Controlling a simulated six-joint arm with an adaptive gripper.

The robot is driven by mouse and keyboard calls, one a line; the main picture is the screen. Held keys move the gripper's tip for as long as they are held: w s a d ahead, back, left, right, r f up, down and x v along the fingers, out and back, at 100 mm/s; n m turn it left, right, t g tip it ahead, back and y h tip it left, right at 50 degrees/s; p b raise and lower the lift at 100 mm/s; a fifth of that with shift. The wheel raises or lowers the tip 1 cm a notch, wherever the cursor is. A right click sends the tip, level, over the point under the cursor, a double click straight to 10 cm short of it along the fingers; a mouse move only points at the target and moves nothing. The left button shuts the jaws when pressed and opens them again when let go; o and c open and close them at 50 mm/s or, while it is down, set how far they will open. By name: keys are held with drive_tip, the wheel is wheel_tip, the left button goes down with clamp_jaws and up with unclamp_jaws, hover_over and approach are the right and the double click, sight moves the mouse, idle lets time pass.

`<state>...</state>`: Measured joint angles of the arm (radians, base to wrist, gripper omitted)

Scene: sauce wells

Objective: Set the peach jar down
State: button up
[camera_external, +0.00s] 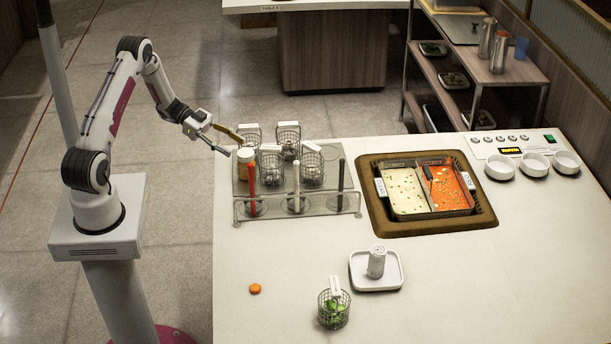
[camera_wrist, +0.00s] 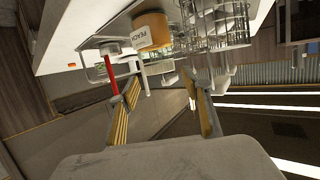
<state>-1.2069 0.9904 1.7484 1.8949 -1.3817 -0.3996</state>
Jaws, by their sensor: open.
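The peach jar (camera_external: 244,172) stands at the left end of the wire-and-glass rack (camera_external: 272,212), partly hidden behind the red-handled tool. In the wrist view its orange body with a "PEACH" label (camera_wrist: 152,30) shows beyond the fingers, beside the wire baskets. My gripper (camera_external: 236,145) is open and empty, just above and left of the jar. The jar appears upright and clear of the fingers.
Several wire baskets (camera_external: 311,167) stand right beside the jar. Red, white and black handles (camera_external: 251,183) rise at the rack's front. A two-part sauce well (camera_external: 376,214) lies right of it. A tray with a can (camera_external: 360,281) and a basket of greens (camera_external: 333,317) stand in front. The front left counter is mostly clear.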

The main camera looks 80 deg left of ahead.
sight(245, 152)
drive_tip(key=shift+w+d+f, duration=0.25)
drive_tip(key=shift+w+d, duration=0.1)
drive_tip(key=shift+w, duration=0.2)
drive_tip(key=shift+f+x, duration=0.15)
drive_tip(key=shift+x, duration=1.15)
drive_tip(key=shift+f+x, duration=0.15)
drive_tip(key=shift+x, duration=1.15)
drive_tip(key=shift+s, duration=0.1)
drive_tip(key=c, duration=1.3)
drive_tip(key=shift+o, duration=0.2)
drive_tip(key=shift+r, duration=0.2)
clamp_jaws()
wheel_tip(245, 152, up, 18)
drive_tip(key=shift+f, duration=0.2)
